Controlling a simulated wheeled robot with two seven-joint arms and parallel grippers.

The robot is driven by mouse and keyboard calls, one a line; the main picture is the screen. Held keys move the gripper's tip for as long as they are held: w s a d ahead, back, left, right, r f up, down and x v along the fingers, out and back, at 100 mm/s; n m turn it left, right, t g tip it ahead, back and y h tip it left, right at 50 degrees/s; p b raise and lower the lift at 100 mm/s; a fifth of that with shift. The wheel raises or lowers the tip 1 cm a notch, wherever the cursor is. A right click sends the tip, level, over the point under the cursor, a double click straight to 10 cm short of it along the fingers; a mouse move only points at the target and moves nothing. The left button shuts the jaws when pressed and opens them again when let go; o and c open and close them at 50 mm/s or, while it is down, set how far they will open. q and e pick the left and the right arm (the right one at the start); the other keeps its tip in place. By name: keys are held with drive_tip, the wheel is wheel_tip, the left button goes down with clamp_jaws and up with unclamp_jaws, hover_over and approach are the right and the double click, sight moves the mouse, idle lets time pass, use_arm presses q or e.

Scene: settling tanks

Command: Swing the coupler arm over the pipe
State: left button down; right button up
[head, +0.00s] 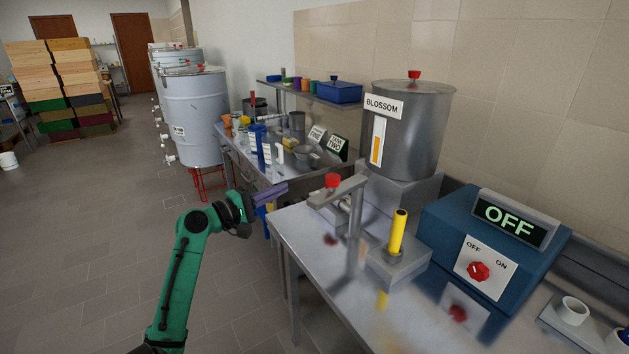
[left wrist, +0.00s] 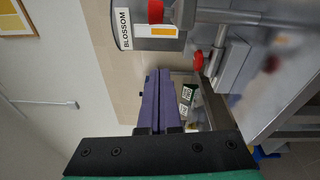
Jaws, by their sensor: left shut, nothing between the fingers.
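A grey bar (head: 340,192) on a post (head: 354,235) stands at the left of the steel bench, with a red knob (head: 333,181) by it. I take the bar as the coupler arm. A short pipe is partly hidden behind it. A yellow upright handle (head: 397,232) sits in a socket on a grey block to its right. My left gripper (head: 270,192), with purple fingers, is shut and empty, left of the bar and apart from it. In the left wrist view its fingers (left wrist: 155,100) point toward the bench and tank fittings. My right gripper is not in view.
A steel tank (head: 425,130) labelled BLOSSOM stands behind the bar. A blue control box (head: 490,245) reads OFF. A second bench (head: 240,150) with bottles and jugs stands behind my left gripper.

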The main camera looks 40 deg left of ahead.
use_arm(q)
drive_tip(key=w+d+p, duration=0.5)
drive_tip(key=w, duration=0.3)
drive_tip(key=shift+r, duration=0.3)
drive_tip(key=shift+w, duration=0.2)
